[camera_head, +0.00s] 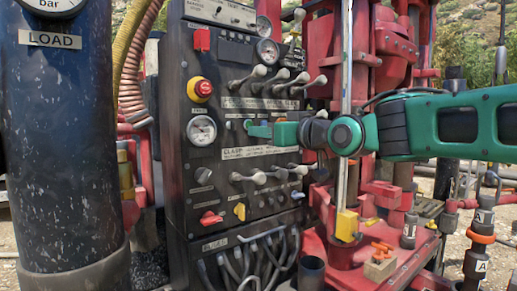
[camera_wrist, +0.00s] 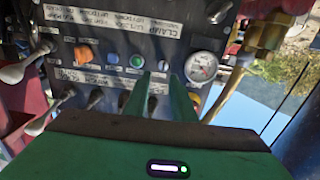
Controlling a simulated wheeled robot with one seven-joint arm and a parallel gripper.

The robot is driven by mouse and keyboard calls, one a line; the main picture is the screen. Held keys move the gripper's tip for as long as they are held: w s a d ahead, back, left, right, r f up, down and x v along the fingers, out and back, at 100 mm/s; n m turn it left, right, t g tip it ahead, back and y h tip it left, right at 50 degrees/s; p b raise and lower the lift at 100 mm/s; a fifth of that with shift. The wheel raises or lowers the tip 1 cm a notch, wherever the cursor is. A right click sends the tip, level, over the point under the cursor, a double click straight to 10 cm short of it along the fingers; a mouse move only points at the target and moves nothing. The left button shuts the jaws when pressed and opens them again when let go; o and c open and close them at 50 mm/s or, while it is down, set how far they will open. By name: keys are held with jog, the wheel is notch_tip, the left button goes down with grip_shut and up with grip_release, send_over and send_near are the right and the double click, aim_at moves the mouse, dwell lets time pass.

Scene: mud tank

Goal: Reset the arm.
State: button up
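My arm (camera_head: 395,125) is green and black and reaches in from the right. My gripper (camera_head: 256,130) is in front of the dark control panel (camera_head: 230,110), its fingers pointing left across the panel face. In the wrist view, the two green fingers (camera_wrist: 159,85) stand apart with a gap and nothing between them. Their tips overlap the panel's lower row of levers and knobs. I cannot tell whether they touch the panel.
The panel carries levers (camera_head: 272,78), a red button (camera_head: 203,88) and a gauge (camera_head: 201,130). A dark LOAD cylinder (camera_head: 60,150) stands at left. Red machinery (camera_head: 390,45) and a vertical metal rod (camera_head: 346,60) are close to my arm. Hoses (camera_head: 255,260) hang below the panel.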

jog(key=s+d+f+m+g+h, duration=0.2)
jog(key=s+d+f+h, duration=0.1)
jog(key=d+f, duration=0.55)
jog(key=s+d+f+m+g+h, duration=0.2)
jog(key=s+d+f+m+h, duration=0.1)
jog(key=d+f, duration=0.6)
jog(key=s+d+f+m+g+h, duration=0.2)
jog(key=s+d+f+h, duration=0.1)
jog(key=d+f, duration=0.55)
jog(key=s+d+f+m+g, duration=0.2)
jog(key=s+d+f+g, duration=0.1)
jog(key=s, duration=0.6)
jog(key=s+d+f+m+g, duration=0.2)
jog(key=s+f, duration=0.4)
jog(key=s, duration=0.4)
jog(key=s+d+f+m+g, duration=0.2)
jog(key=s+d+f+g, duration=0.2)
jog(key=s, duration=0.6)
jog(key=shift+d+f, duration=0.55)
jog(key=shift+d, duration=0.1)
jog(key=shift+w, duration=0.1)
jog(key=shift+w+f+h, duration=0.25)
jog(key=shift+w+h, duration=0.05)
jog(key=shift+w, duration=0.3)
